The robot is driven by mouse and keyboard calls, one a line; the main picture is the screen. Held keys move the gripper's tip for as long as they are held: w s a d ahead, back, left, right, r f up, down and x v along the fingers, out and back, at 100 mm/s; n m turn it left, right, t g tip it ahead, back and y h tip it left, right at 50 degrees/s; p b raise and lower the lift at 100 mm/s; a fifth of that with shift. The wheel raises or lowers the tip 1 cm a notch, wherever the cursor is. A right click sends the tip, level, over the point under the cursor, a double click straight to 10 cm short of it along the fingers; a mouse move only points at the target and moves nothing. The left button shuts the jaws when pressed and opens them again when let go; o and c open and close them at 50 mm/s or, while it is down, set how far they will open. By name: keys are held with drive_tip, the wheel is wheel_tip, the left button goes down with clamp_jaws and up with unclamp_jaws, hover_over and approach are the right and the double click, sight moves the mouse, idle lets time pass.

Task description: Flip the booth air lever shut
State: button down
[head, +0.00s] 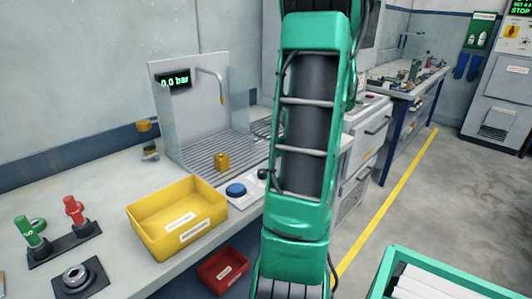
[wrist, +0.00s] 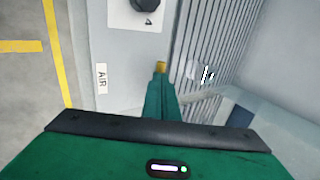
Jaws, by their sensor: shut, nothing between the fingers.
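In the wrist view a white AIR label (wrist: 101,77) is on the pale panel (wrist: 125,62) in front of the slatted booth floor. No lever can be made out clearly; my gripper may hide it. My gripper (wrist: 160,78) reaches over the panel's edge beside the slats, its fingers shut together and empty. A small yellow piece (wrist: 160,67) shows at the fingertips; I cannot tell whether it is part of the fingers or lies beyond them. In the head view the booth (head: 187,100) stands behind my green arm, which hides the gripper and the panel's right part.
A black knob (wrist: 148,6) sits farther along the panel. A blue button (head: 236,190), a brass piece (head: 222,161) and a yellow bin (head: 150,233) are near the booth. Green (head: 32,234) and red (head: 73,210) handles stand at left.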

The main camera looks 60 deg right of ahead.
idle(0.5)
drive_tip(key=shift+s+d, duration=0.45)
drive_tip(key=shift+s, duration=0.2)
drive_tip(key=shift+s+r, duration=0.25)
drive_tip(key=shift+r, duration=0.2)
drive_tip(key=v, duration=1.3)
drive_tip(key=shift+w+a, duration=0.1)
